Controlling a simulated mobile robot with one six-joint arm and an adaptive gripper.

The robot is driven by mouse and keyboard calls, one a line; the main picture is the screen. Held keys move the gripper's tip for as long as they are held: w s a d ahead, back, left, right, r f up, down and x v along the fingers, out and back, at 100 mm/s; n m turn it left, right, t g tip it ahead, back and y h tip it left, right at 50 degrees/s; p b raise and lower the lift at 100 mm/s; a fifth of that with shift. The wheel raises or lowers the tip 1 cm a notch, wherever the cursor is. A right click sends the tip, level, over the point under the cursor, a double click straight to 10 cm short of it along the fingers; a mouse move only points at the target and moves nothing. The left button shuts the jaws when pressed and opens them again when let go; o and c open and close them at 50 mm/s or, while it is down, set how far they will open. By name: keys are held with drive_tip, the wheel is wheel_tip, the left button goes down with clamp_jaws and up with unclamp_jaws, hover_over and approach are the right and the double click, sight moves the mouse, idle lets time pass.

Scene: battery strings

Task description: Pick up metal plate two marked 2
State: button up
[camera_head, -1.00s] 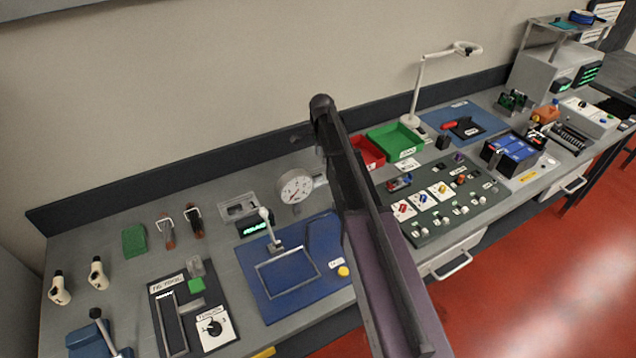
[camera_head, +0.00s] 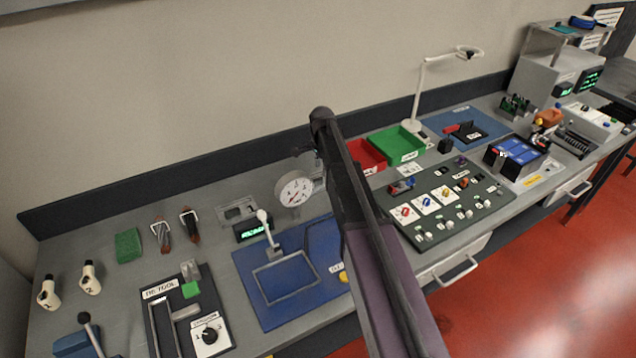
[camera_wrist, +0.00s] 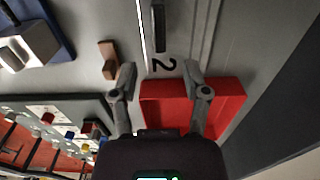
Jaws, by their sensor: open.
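In the wrist view a flat grey surface carries a black digit 2 (camera_wrist: 164,66), with a narrow dark strip (camera_wrist: 158,28) above it and a bright line to the left. I cannot tell the outline of metal plate two from the surface around it. My gripper (camera_wrist: 160,77) is open, its two fingers on either side of the digit, with nothing seen held. The gap in height is unclear. In the head view my arm crosses the bench and I cannot make out the plate.
A red tray (camera_wrist: 168,112) lies behind my fingers in the wrist view, with a small brown block (camera_wrist: 109,58) to the left. In the head view a green tray (camera_head: 398,147), a dial gauge (camera_head: 294,189) and a control panel (camera_head: 450,207) stand near my arm.

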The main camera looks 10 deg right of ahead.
sight(320, 177)
drive_tip(key=shift+f, duration=0.1)
drive_tip(key=shift+a+f+b, duration=0.2)
drive_tip(key=shift+f+b, duration=2.3)
drive_tip(key=shift+b, duration=0.1)
drive_tip(key=shift+s, duration=0.1)
clamp_jaws()
